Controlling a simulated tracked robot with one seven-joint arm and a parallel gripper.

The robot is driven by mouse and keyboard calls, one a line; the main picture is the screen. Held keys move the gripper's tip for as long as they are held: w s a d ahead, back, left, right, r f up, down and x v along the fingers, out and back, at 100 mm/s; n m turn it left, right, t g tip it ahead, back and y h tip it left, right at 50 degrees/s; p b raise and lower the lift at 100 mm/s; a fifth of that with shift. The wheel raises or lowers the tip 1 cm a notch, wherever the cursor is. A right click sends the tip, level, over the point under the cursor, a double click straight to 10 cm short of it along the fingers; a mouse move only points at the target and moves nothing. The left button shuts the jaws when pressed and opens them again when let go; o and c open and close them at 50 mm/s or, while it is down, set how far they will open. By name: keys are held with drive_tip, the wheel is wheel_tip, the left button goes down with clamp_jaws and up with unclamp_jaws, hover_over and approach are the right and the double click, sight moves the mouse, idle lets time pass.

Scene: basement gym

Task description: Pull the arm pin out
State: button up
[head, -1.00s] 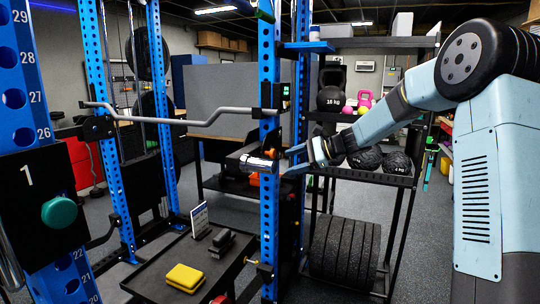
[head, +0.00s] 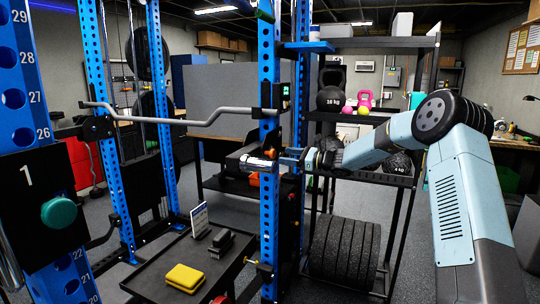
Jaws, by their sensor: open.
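A blue rack upright (head: 268,205) stands in the middle of the head view. A short silver cylinder (head: 256,163) sticks out to the left from it at mid height. An orange piece (head: 255,180) sits just below the cylinder. I cannot tell for sure which of these is the arm pin. My gripper (head: 287,157) is open, just right of the upright at the cylinder's height. The fingertips are small and partly lost against the upright, so I cannot tell whether they touch anything. Another small brass-coloured pin (head: 252,262) shows lower on the upright.
A bent grey bar (head: 190,121) lies across the rack above. A black box with a green knob (head: 58,213) is at left. Shelves with balls and kettlebells (head: 363,100) stand behind my arm.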

sight(275, 154)
drive_tip(key=x, duration=0.9)
drive_tip(key=shift+c, duration=0.3)
drive_tip(key=shift+a+f, duration=0.1)
drive_tip(key=shift+f, duration=0.05)
clamp_jaws()
